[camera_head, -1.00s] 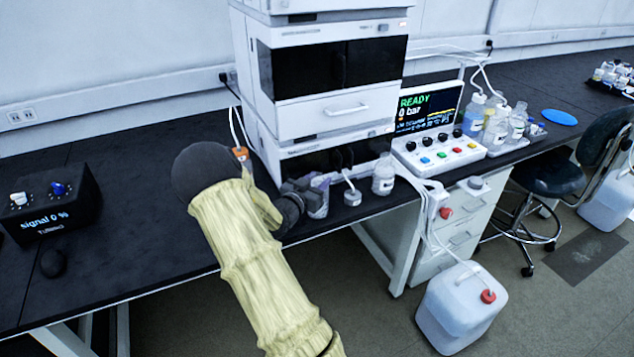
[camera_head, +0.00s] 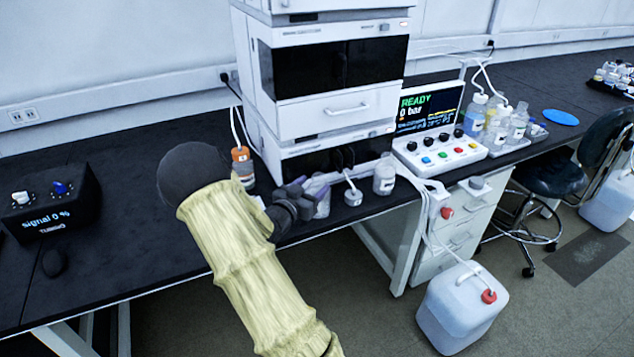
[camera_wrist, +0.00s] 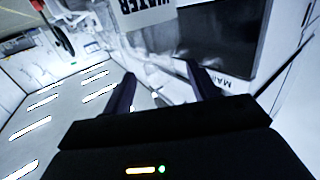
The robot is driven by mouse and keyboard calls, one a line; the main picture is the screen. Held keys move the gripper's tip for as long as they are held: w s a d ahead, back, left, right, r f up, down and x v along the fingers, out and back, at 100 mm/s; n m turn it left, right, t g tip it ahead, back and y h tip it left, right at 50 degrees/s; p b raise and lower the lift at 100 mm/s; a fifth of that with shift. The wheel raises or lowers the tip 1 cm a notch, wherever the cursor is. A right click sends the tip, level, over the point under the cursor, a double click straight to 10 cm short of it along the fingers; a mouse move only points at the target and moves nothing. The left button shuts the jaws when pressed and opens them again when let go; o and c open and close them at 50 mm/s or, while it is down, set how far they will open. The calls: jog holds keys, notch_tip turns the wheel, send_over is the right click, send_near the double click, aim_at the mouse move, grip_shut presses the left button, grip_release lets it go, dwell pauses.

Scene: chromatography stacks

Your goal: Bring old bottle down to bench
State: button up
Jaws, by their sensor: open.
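My gripper (camera_head: 312,184) is open at the bench front, below the instrument stack. A clear bottle (camera_head: 321,205) stands right by its fingers in the head view, partly hidden by them; I cannot tell if they touch it. In the wrist view the two dark fingers (camera_wrist: 160,78) are spread with nothing clearly between them. A white label reading WATER (camera_wrist: 147,12) shows upside down beyond them. An orange-topped bottle (camera_head: 241,166) with tubes stands behind my arm, partly hidden. Another clear bottle (camera_head: 384,178) stands right of my gripper. The pictures do not show which bottle is the old one.
The instrument stack (camera_head: 325,112) rises behind the gripper. A grey cap-like piece with a tube (camera_head: 352,196) lies on the dark bench (camera_head: 120,165). A control panel (camera_head: 440,150) and several bottles stand further right. The bench left of my arm is mostly clear.

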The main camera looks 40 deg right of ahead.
jog(key=v, duration=0.8)
jog(key=shift+a, duration=0.2)
jog(key=shift+s, duration=0.15)
jog(key=a+f+n+t+y, duration=0.25)
jog(key=a+n+y, duration=0.35)
jog(key=a+y, duration=0.65)
jog(key=s+a+r+n+g+y, duration=0.1)
jog(key=s+a+n+g+y, duration=0.1)
jog(key=s, duration=0.6)
jog(key=s+a+r+n+g+y, duration=0.1)
jog(key=s+a+n+g+y, duration=0.1)
jog(key=s+a+n+g, duration=0.2)
jog(key=s+a+n, duration=0.2)
jog(key=s+a, duration=0.2)
jog(key=shift+r, duration=0.3)
